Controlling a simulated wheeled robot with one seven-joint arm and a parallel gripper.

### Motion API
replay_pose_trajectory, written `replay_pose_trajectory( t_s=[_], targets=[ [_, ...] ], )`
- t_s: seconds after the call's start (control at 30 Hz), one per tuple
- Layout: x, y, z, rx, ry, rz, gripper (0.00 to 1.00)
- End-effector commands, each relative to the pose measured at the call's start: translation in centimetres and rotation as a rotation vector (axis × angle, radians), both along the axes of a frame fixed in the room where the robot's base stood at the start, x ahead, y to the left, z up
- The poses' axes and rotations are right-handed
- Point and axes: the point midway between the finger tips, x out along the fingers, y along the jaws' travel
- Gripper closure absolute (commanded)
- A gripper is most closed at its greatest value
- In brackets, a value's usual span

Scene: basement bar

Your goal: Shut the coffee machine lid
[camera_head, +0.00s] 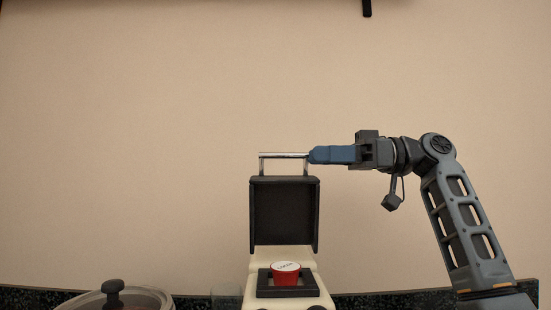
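The coffee machine (262,262) stands at the bottom middle of the head view, with a cream body. Its dark lid (284,215) is raised upright, with a silver bar handle (278,155) along the top. A red pod with a white top (285,274) sits in the dark holder below the lid. My gripper (312,155) comes in from the right with blue fingers pointing left. Its tips are at the right end of the handle; I cannot tell whether they touch it. The fingers overlap in this side view, so their opening is hidden.
A pot with a glass lid and dark knob (113,287) stands at the bottom left. A dark speckled counter edge (370,303) runs along the bottom. A plain beige wall (130,130) fills the background. The space above and left of the machine is clear.

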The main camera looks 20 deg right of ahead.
Motion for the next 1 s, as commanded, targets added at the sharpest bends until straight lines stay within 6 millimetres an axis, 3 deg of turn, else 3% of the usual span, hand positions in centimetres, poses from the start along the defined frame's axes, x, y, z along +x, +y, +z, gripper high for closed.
replay_pose_trajectory(
  t_s=[0.5, 0.93, 1.0],
  targets=[
    [2.5, 6.1, 0.0, -0.001, 0.001, 0.001, 0.62],
    [3.0, 7.2, -0.1, 0.0, 0.001, -0.001, 0.62],
    [3.0, 7.1, -0.1, 0.0, 0.001, -0.001, 0.68]
  ],
)
